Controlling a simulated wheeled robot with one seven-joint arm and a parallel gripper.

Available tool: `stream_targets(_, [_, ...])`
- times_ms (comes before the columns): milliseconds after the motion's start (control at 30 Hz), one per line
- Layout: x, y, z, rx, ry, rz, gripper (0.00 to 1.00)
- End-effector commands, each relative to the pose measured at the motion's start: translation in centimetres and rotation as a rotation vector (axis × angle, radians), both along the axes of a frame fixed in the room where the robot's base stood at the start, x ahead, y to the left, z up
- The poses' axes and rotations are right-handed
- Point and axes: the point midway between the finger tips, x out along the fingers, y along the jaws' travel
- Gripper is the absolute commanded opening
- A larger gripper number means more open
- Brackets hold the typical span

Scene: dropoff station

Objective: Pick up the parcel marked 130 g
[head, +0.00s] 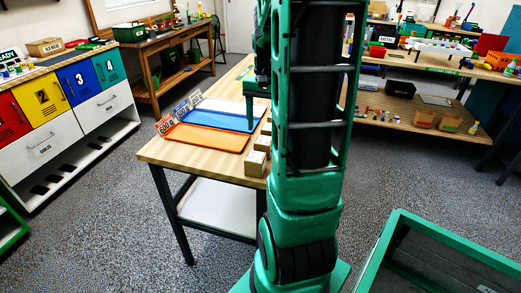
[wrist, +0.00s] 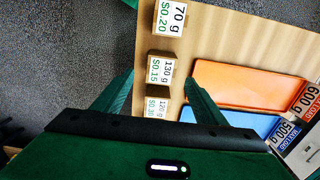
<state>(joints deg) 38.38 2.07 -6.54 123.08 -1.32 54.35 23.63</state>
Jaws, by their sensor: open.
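The parcel marked 130 g (wrist: 160,72) is a small tan box with a white label, standing on the wooden table in the wrist view. It is the middle one of a row of three and seems to be the middle box (head: 262,144) in the head view. My gripper (wrist: 159,77) is open, its green fingers left and right of this parcel in the wrist picture, with a gap on each side. Its height above the parcel is hard to tell. In the head view my arm hides most of my gripper; one green finger (head: 249,112) shows over the trays.
A parcel marked 70 g (wrist: 170,18) and one apparently marked 120 g (wrist: 157,107) flank it, the latter partly hidden by my gripper. An orange tray (wrist: 235,85) and a blue tray (wrist: 225,119) lie alongside, with label stands. The table's edge (wrist: 137,50) is close by.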

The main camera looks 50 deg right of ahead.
Motion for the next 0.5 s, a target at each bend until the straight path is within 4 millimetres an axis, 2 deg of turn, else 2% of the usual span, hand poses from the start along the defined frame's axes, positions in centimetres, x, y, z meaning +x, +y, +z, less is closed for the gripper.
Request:
stream_targets(200, [0.0, 0.2, -3.1, 0.001, 0.002, 0.005, 0.66])
stream_targets(367, [0.0, 0.2, -4.0, 0.0, 0.0, 0.005, 0.66])
stream_targets(500, [-0.1, 0.3, -5.4, 0.002, 0.003, 0.004, 0.66])
